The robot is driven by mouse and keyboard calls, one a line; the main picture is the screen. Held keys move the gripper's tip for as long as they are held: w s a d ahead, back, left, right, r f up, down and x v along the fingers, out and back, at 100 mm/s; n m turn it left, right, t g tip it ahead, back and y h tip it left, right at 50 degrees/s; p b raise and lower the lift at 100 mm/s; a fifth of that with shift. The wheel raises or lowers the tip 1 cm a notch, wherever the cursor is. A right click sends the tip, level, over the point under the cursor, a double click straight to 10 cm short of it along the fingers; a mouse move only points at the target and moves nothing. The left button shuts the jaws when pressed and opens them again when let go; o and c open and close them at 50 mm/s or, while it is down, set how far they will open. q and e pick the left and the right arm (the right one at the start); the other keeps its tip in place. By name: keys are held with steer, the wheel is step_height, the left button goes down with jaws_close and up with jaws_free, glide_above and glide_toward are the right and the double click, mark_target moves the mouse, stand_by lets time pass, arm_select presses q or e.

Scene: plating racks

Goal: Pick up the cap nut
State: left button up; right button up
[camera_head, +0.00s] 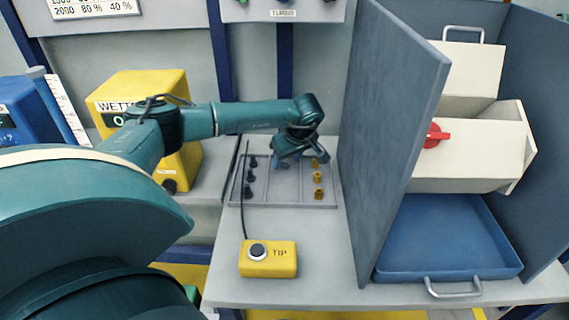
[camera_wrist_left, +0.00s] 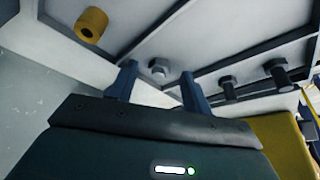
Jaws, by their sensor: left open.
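My left gripper (camera_head: 284,164) is over the middle compartment of a grey divided tray (camera_head: 287,196) on the bench. In the left wrist view its two dark fingers (camera_wrist_left: 158,86) are apart, with nothing held. A small silver-grey cap nut (camera_wrist_left: 158,69) with a hexagonal base lies on the tray floor, framed between the fingers and seemingly just beyond their tips. No contact shows. In the head view the gripper hides most of that spot. My right gripper is not in view.
Dark bolts (camera_head: 249,175) stand in the tray's left compartment, brass pieces (camera_head: 318,178) in the right one. A tall grey panel (camera_head: 392,110) rises close to the tray's right. A yellow TIP button box (camera_head: 268,259) sits in front. A blue tray (camera_head: 447,240) lies beyond the panel.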

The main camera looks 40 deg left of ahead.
arm_select(q)
steer(key=shift+a+f, duration=0.15)
steer(key=shift+f, duration=0.2)
steer(key=shift+c, duration=0.2)
jaws_close()
